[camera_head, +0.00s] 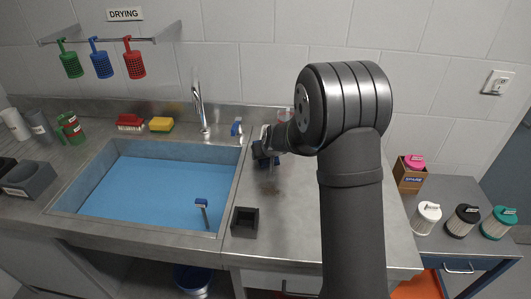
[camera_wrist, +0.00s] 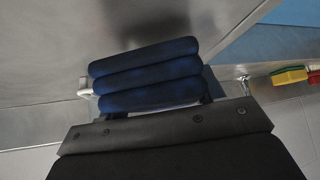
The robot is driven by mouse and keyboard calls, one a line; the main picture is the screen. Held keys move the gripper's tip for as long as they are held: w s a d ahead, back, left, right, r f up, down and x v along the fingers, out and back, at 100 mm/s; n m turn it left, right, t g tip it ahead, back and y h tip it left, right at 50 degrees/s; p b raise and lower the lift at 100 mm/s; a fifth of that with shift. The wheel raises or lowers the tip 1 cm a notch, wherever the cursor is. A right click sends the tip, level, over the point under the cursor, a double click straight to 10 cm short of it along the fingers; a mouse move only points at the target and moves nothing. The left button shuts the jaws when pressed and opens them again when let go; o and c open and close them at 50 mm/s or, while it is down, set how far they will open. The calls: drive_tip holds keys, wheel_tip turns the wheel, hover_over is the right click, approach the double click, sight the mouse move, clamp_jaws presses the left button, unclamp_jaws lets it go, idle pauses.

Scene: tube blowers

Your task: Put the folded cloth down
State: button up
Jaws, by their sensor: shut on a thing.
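The folded cloth (camera_wrist: 147,76) is dark blue and shows as several stacked rolls at my fingertips in the wrist view. My gripper (camera_wrist: 150,106) is shut on it. In the head view, my gripper (camera_head: 270,146) is over the steel counter to the right of the sink, and the cloth (camera_head: 263,158) shows as a small dark blue patch beneath it. The cloth appears to be above the counter (camera_head: 300,215); the exact gap cannot be told. My arm hides part of the counter behind it.
The sink (camera_head: 150,195) with a blue interior is to the left. A small dark open box (camera_head: 245,221) stands on the counter's front. A brownish mark (camera_head: 268,187) lies on bare steel. The tap (camera_head: 200,110) rises at the sink's back. The front-right counter is clear.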

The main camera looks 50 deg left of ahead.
drive_tip(key=shift+f, duration=0.2)
drive_tip(key=o, duration=1.4)
drive_tip(key=shift+o, duration=0.2)
drive_tip(key=shift+r, duration=0.2)
drive_tip(key=v, duration=1.2)
drive_tip(key=shift+r, duration=0.45)
drive_tip(key=shift+f, duration=0.1)
